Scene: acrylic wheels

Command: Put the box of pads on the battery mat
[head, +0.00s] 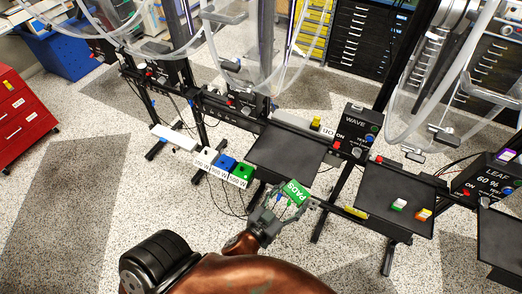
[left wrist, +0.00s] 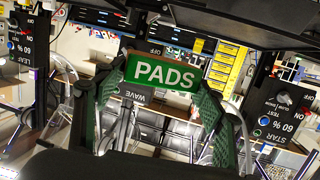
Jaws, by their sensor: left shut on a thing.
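A green box with the white word PADS (head: 297,191) is held by my left gripper (head: 280,208), above the floor and close to the front edge of a black tray top. The left wrist view shows the box of pads (left wrist: 162,73) between the two green-padded fingers, its label facing the camera. Two dark flat surfaces are nearby: one behind the box (head: 285,150) looks empty, and one to the right (head: 385,190) bears small items. I cannot tell which is the battery mat. My right gripper is not in view.
A WAVE control box (head: 356,130) stands between the two dark surfaces. Small white, blue and green labelled blocks (head: 226,166) sit left of the gripper. Green and orange items (head: 411,209) lie on the right surface. Stand posts, cables and clear wheels rise behind.

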